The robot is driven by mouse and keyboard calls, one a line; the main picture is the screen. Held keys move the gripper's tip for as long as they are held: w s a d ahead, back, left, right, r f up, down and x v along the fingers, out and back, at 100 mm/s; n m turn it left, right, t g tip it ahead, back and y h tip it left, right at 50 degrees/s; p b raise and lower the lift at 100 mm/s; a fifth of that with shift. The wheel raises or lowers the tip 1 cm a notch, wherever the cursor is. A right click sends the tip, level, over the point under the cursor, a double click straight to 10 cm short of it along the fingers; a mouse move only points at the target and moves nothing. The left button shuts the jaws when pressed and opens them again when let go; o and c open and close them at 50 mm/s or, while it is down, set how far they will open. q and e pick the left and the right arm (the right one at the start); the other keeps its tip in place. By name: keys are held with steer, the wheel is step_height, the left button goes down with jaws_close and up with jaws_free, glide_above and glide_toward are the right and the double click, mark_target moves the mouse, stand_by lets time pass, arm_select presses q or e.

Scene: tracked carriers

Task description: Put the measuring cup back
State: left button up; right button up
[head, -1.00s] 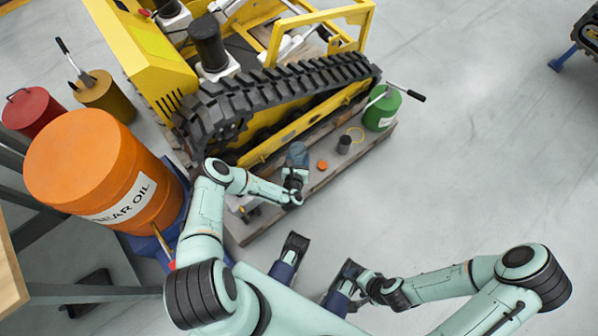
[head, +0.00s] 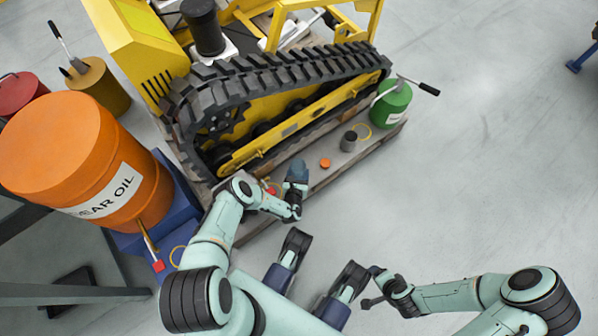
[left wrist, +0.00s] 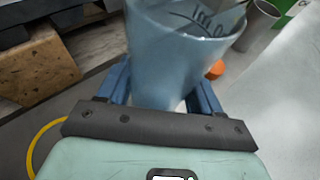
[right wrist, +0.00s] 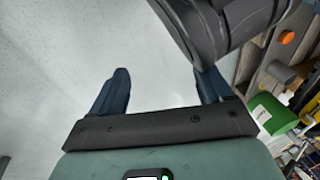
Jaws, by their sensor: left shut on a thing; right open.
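The measuring cup (head: 297,172) is a blue-grey, see-through cup. It is in my left gripper (head: 293,190), held near the track's lower edge, left of a small orange cap. In the left wrist view the cup (left wrist: 180,50) stands between the blue fingers, with dark markings near its rim; its base is partly hidden by the gripper. My right gripper (right wrist: 165,85) is open and empty, with bare floor between its fingers.
The tracked carrier (head: 290,125) fills the upper middle. Beside its track are an orange cap (head: 325,162), a dark grey cup (head: 348,140), a yellow ring (head: 362,132) and a green can (head: 392,103). An orange drum (head: 75,150) stands left.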

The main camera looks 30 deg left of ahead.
arm_select(q)
steer(key=shift+f, duration=0.55)
arm_select(e)
steer(key=shift+s+f, duration=0.55)
steer(key=shift+s, duration=0.15)
arm_select(q)
steer(key=shift+f+b, duration=0.25)
steer(key=shift+b, duration=0.1)
arm_select(e)
steer(key=shift+s+d+f+g, duration=0.15)
steer(key=shift+s+f+g, duration=0.15)
steer(key=shift+f+g, duration=0.1)
arm_select(q)
steer(key=o, duration=1.2)
arm_select(e)
steer(key=shift+r, duration=0.1)
arm_select(q)
steer(key=shift+o, duration=0.2)
arm_select(e)
steer(key=shift+s, duration=0.1)
arm_select(q)
steer(key=shift+r, duration=0.1)
